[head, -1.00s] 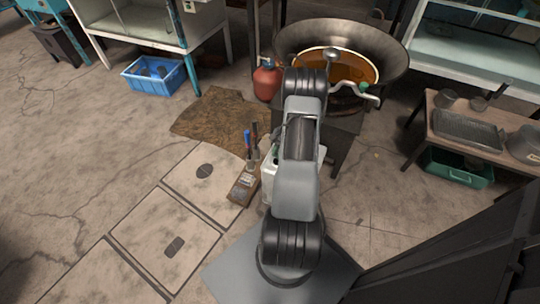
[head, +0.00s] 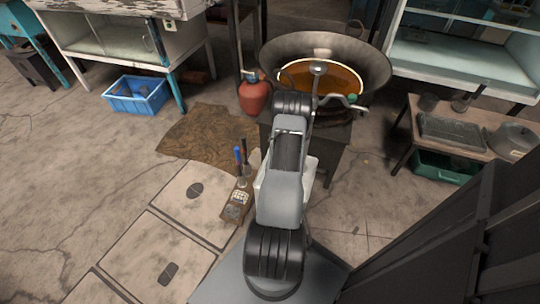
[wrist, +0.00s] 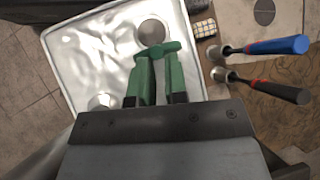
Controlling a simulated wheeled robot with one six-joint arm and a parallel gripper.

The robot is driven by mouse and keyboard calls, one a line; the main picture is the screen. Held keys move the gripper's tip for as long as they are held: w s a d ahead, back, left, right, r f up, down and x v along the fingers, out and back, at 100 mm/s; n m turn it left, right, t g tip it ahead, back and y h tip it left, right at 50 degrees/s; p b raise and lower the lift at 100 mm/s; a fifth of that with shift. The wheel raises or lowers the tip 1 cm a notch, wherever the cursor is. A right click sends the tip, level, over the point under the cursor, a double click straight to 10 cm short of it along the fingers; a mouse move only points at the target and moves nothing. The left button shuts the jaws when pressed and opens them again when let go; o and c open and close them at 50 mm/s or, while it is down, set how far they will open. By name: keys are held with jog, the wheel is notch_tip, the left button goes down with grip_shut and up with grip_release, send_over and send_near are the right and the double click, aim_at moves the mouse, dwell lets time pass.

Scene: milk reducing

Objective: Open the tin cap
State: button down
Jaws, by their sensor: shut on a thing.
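The white, silvery tin (head: 306,185) stands on the floor mostly behind my arm in the head view. In the wrist view I look down on the tin's dented top (wrist: 85,55). A grey round disc (wrist: 152,32) shows on the top near the fingertips, and another (wrist: 103,101) lies lower left. My gripper (wrist: 158,50) has green fingers over the tin, with a narrow gap between them. In the head view my gripper is hidden.
Blue-handled (wrist: 280,45) and black-handled (wrist: 275,88) tools stand right of the tin. A wok (head: 280,52) on a stove and a red gas cylinder (head: 252,95) are behind. A low table (head: 465,135) is at right. Floor at left is open.

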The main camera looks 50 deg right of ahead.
jog(key=shift+w+d+f, duration=0.1)
jog(key=shift+f, duration=0.2)
dwell(1.1)
jog(key=c, duration=1.2)
grip_release()
jog(key=shift+o, duration=0.2)
jog(key=shift+r, duration=0.1)
jog(key=shift+d+r, duration=0.1)
